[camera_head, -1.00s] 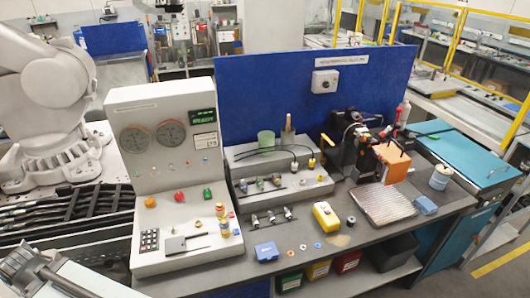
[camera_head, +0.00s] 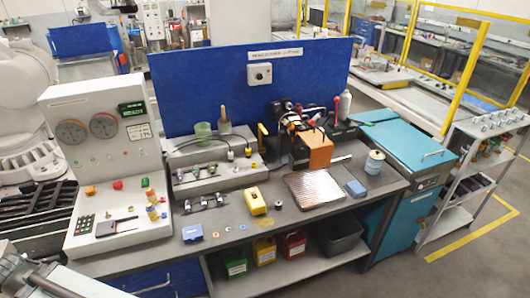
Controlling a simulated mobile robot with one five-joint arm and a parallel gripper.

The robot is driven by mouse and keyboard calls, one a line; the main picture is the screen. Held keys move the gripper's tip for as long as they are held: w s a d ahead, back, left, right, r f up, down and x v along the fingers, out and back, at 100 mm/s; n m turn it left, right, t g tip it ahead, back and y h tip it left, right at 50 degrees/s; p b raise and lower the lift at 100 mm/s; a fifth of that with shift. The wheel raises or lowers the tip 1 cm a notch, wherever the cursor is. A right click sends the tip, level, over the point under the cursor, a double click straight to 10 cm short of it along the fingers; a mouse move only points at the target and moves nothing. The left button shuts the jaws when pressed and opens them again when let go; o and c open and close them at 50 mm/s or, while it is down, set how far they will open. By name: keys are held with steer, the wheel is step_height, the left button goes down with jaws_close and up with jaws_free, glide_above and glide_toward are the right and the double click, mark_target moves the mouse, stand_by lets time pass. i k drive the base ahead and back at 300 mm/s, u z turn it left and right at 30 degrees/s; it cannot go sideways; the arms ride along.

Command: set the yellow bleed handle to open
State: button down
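A grey valve block (camera_head: 215,180) stands on the bench in front of the blue panel, with several small fittings and dark cables on top. A small yellow fitting (camera_head: 248,151) shows at its right end, and a yellow upright piece (camera_head: 262,131) stands behind that end. I cannot tell which, if either, is the bleed handle, or how it is set. Part of my arm shows at the lower left edge. My gripper's fingers are not visible.
A sloped console (camera_head: 100,180) with two gauges stands left on the bench. A yellow box (camera_head: 257,201), a ribbed silver plate (camera_head: 315,189) and a blue box (camera_head: 192,233) lie on the bench. A teal cabinet (camera_head: 405,145) and a shelf trolley (camera_head: 480,160) stand right.

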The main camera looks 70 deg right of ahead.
mark_target(260, 126)
steer(key=z, duration=4.2)
steer(key=k, duration=1.05)
steer(key=u, duration=1.45)
steer(key=i, duration=1)
steer(key=k, duration=0.45)
